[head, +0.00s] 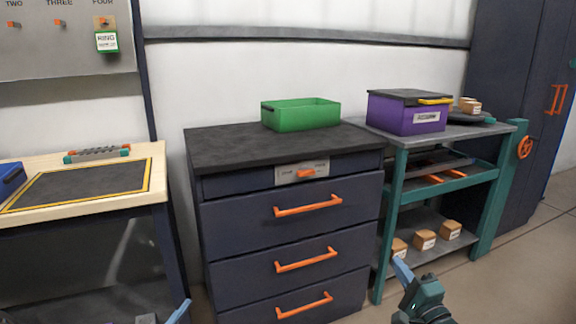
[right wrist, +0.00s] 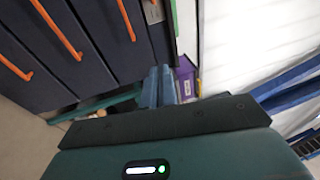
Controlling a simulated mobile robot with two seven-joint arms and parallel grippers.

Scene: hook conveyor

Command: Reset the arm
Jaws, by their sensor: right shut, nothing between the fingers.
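My right gripper (head: 403,268) is at the bottom right of the head view, in front of the drawer cabinet and the teal shelf cart. Its blue fingers are together, with nothing between them. In the right wrist view the closed fingers (right wrist: 160,86) point toward the cabinet side. A blue fingertip of my left gripper (head: 181,311) just shows at the bottom edge of the head view. The rest of it is out of frame, so its opening cannot be seen.
The dark drawer cabinet (head: 230,150) has orange handles and a green bin (head: 300,114) on top. The teal cart (head: 470,132) carries a purple box (head: 405,113), with small boxes (head: 424,239) below. A wooden workbench (head: 155,165) stands left. Open floor lies at the lower right.

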